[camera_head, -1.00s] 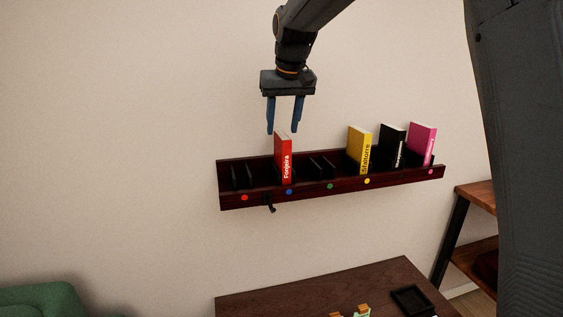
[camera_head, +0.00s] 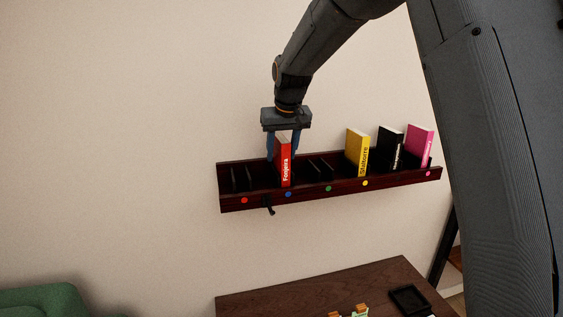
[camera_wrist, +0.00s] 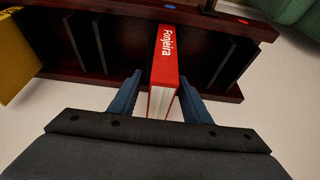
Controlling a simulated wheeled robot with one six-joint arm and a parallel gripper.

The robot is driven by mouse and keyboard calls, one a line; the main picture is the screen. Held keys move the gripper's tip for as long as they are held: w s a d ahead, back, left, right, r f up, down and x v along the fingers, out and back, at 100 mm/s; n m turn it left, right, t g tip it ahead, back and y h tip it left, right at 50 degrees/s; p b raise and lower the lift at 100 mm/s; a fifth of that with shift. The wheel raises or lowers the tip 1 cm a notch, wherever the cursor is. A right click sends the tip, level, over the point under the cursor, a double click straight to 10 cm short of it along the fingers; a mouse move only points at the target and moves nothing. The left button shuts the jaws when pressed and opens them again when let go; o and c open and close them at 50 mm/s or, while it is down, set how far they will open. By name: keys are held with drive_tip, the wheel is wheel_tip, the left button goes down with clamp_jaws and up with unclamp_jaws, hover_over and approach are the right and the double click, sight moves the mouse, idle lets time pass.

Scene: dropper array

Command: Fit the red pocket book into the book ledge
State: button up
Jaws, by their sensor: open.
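The red pocket book (camera_head: 283,162), lettered "Fonjeira", stands upright in the dark wooden book ledge (camera_head: 308,193) on the wall, above the blue dot. It also shows in the wrist view (camera_wrist: 164,68). My gripper (camera_head: 282,158) is lowered over the book from above, with one blue finger on each side of it. In the wrist view the fingers (camera_wrist: 160,100) are open around the book, with a gap at least on the left. The book's lower end is hidden behind the ledge's front board.
Yellow (camera_head: 357,152), black (camera_head: 388,149) and pink (camera_head: 420,146) books stand further right in the ledge. Thin black dividers (camera_head: 321,169) separate the slots. A small hook (camera_head: 268,208) hangs below the front. A dark table (camera_head: 330,287) with a black tray (camera_head: 410,300) is below.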

drive_tip(key=shift+c, duration=0.5)
clamp_jaws()
drive_tip(key=shift+r, duration=0.1)
drive_tip(key=shift+w+r, duration=0.1)
drive_tip(key=shift+r, duration=0.1)
drive_tip(key=r, duration=0.3)
drive_tip(key=r+b, duration=0.1)
drive_tip(key=r, duration=0.2)
drive_tip(key=a+r+b, duration=0.1)
drive_tip(key=r, duration=0.2)
drive_tip(key=s+a, duration=0.2)
drive_tip(key=a, duration=0.9)
wheel_tip(320, 180, down, 9)
drive_tip(key=p, duration=0.2)
drive_tip(key=shift+s+a+f, duration=0.15)
drive_tip(key=shift+s, duration=0.2)
